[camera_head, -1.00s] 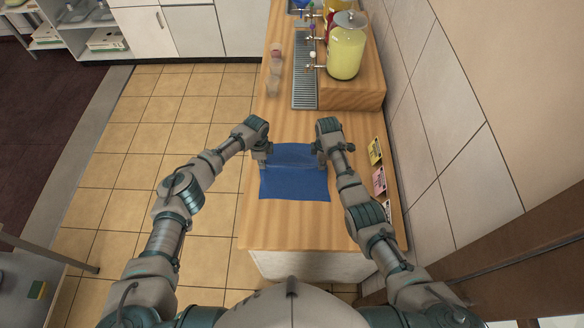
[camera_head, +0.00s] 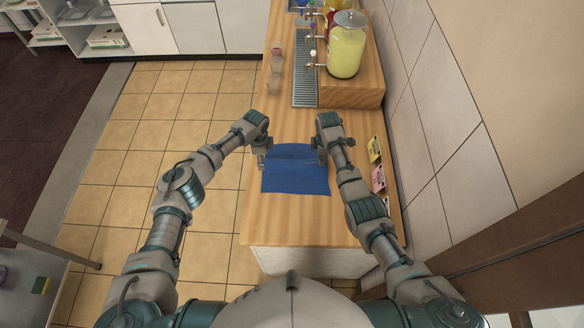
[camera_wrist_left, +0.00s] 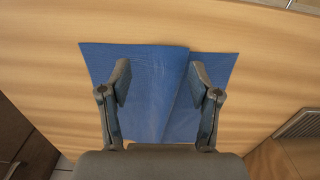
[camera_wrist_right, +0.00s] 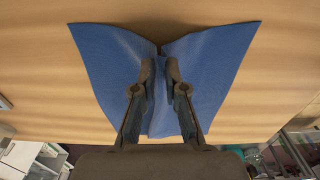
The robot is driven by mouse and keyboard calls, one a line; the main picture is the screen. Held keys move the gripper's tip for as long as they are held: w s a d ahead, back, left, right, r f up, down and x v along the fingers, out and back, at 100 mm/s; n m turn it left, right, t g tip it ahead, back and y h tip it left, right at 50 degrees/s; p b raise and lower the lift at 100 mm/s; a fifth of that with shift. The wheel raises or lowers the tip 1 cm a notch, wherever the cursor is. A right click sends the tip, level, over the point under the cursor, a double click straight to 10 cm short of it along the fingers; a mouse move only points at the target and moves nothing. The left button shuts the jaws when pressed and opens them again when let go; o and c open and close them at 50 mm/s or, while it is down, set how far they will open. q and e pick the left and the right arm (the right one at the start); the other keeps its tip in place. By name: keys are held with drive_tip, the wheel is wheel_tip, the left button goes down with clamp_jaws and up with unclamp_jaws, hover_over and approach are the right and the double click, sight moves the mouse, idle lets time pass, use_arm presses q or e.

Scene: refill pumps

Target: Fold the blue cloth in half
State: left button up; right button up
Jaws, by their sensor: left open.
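The blue cloth (camera_head: 297,178) lies on the wooden counter between my two arms, with a crease across its far part. In the left wrist view the cloth (camera_wrist_left: 150,85) shows a fold line right of its middle. My left gripper (camera_head: 264,160) is at the cloth's left side. Its fingers (camera_wrist_left: 160,85) are wide apart over the cloth, with nothing clamped between them. My right gripper (camera_head: 322,156) is at the cloth's right side. Its fingers (camera_wrist_right: 160,70) are close together, and the cloth (camera_wrist_right: 105,55) gathers into a notch between them. The fingertips' contact is partly hidden.
A yellow drink dispenser (camera_head: 346,45) stands on a raised wooden block at the back right, beside a metal drip grate (camera_head: 305,82). Cups (camera_head: 275,70) stand left of the grate. Small cards (camera_head: 377,178) lie along the right wall. The near counter is clear.

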drive_tip(key=o, duration=0.3)
use_arm(q)
drive_tip(key=shift+a, duration=0.2)
use_arm(e)
drive_tip(key=shift+a, duration=0.2)
drive_tip(key=shift+o, duration=1)
use_arm(q)
drive_tip(key=shift+a, duration=0.1)
use_arm(e)
drive_tip(key=o, duration=0.4)
drive_tip(key=shift+a, duration=0.1)
drive_tip(key=shift+o, duration=0.3)
drive_tip(key=o, duration=0.6)
use_arm(q)
drive_tip(key=shift+d, duration=0.2)
use_arm(e)
drive_tip(key=shift+d, duration=0.2)
